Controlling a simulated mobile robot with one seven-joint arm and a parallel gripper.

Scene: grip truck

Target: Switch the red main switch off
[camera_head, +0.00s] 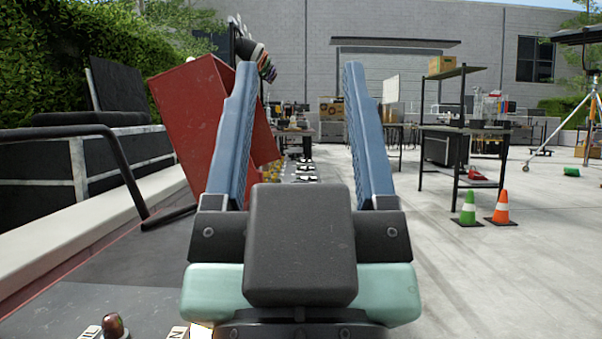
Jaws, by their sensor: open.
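My gripper (298,72) fills the middle of the view, with its two blue fingers raised and wide apart. Nothing is held between them. I cannot identify the red main switch for certain. A dark red, rounded knob or lamp (113,325) sits at the bottom left edge beside white labels (91,332), partly cut off by the frame. A large red box or panel (205,115) stands tilted behind the left finger, which hides part of it. Small black-and-white parts (304,170) and yellow parts show in a row between the fingers, too small to make out.
A black bent rail (120,160) and dark cases (95,160) stand at the left. A shelf table (455,130), a green cone (468,207) and an orange cone (502,207) stand at the right. The concrete floor (490,290) at the front right is clear.

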